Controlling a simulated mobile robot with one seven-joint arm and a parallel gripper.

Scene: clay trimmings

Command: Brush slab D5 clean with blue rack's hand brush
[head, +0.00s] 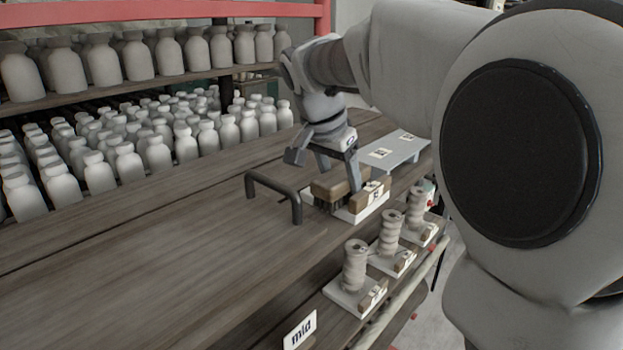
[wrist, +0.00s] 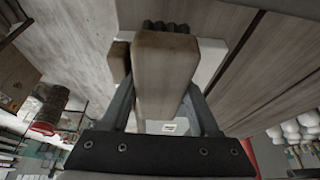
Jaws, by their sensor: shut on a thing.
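My gripper (head: 337,165) is shut on a hand brush with a wooden body (head: 328,186) and dark bristles. The brush is above or at the left edge of a white slab (head: 362,208) on the wooden shelf; I cannot tell if the bristles touch it. A wooden block with a white label stands on this slab; the label is too small to read surely as D5. In the wrist view the brush body (wrist: 165,75) fills the space between the fingers. The white slab (wrist: 210,62) shows behind it, partly hidden.
A dark bar handle (head: 272,186) stands left of the brush. A grey plate with cards (head: 400,150) lies behind. Several white slabs with ribbed clay pieces (head: 355,265) sit on a lower ledge. Many white bottles (head: 155,150) line the back. The left boards are clear.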

